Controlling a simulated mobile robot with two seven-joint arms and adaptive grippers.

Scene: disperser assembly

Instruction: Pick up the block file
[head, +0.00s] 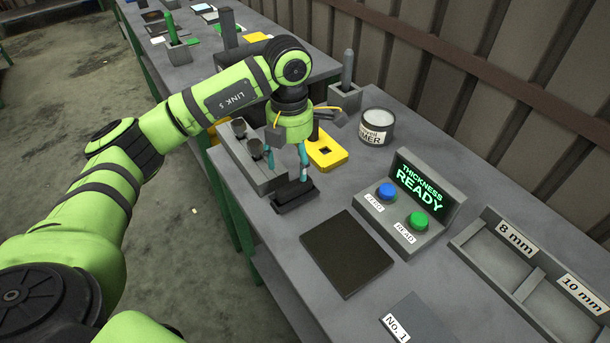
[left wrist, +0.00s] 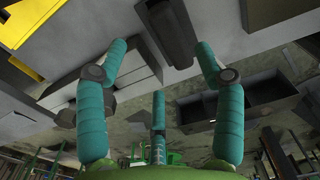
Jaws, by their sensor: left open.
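A dark oblong block, which looks like the block file (head: 293,194), lies on the grey table near its left edge in the head view. My left gripper (head: 287,168) points down just above it, its teal fingers apart, with no visible grip on it. In the left wrist view the dark block (left wrist: 170,32) shows at the top, between the spread fingertips of my left gripper (left wrist: 162,48). Whether any finger touches it is unclear. My right gripper is not in view.
A grey holder (head: 250,160) with dark knobs stands close behind the block. A yellow plate (head: 327,152), a tin (head: 376,126) and a thickness gauge (head: 408,205) are nearby. A dark square pad (head: 347,250) lies in front. Labelled trays (head: 540,268) are at the right.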

